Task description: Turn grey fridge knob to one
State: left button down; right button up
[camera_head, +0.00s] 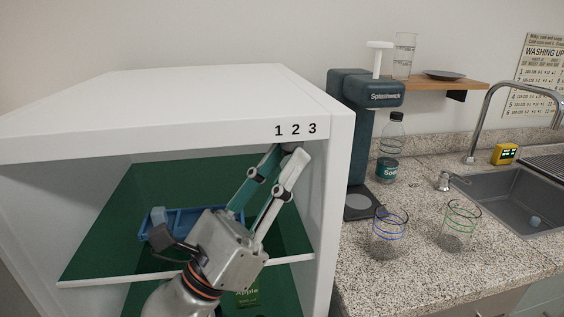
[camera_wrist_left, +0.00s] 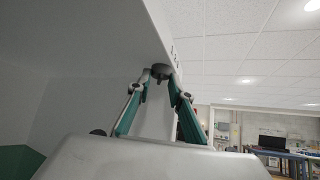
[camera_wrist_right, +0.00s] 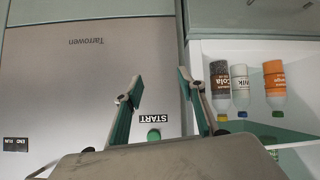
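The grey knob (camera_wrist_left: 161,71) sits under the top front edge of the white open-fronted fridge (camera_head: 190,98), below the printed digits 1 2 3 (camera_head: 296,129). My left gripper (camera_head: 289,152) reaches up to it from below. In the left wrist view its two fingertips (camera_wrist_left: 160,76) are drawn close together, one on each side of the knob, and appear to touch it. In the head view the fingers mostly cover the knob, and I cannot tell which digit it points to. My right gripper (camera_wrist_right: 160,82) shows only in its wrist view, with its fingers apart and nothing between them.
A blue tray (camera_head: 185,222) is on the fridge shelf beside my left arm. Right of the fridge, the counter holds a drinks machine (camera_head: 365,88), a bottle (camera_head: 390,150) and two glasses (camera_head: 390,232). My right wrist view shows a START button (camera_wrist_right: 154,135) and several bottles (camera_wrist_right: 241,88).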

pick_arm(q)
jog(key=shift+w+m+g+h+b, duration=0.15)
jog(key=shift+m+g+h+b, duration=0.5)
jog(key=shift+g+h, duration=0.65)
jog(key=c, duration=1.8)
grip_release()
jog(key=shift+a+f, duration=0.1)
jog(key=s+a+f, duration=0.1)
jog(key=s+a, duration=0.1)
jog(key=a, duration=0.2)
jog(key=s+a+f, duration=0.1)
jog(key=s+a, duration=0.2)
jog(key=a, duration=0.2)
jog(key=s+a+f, duration=0.1)
jog(key=s+a, duration=0.2)
jog(key=a, duration=0.1)
jog(key=shift+a+f, duration=0.15)
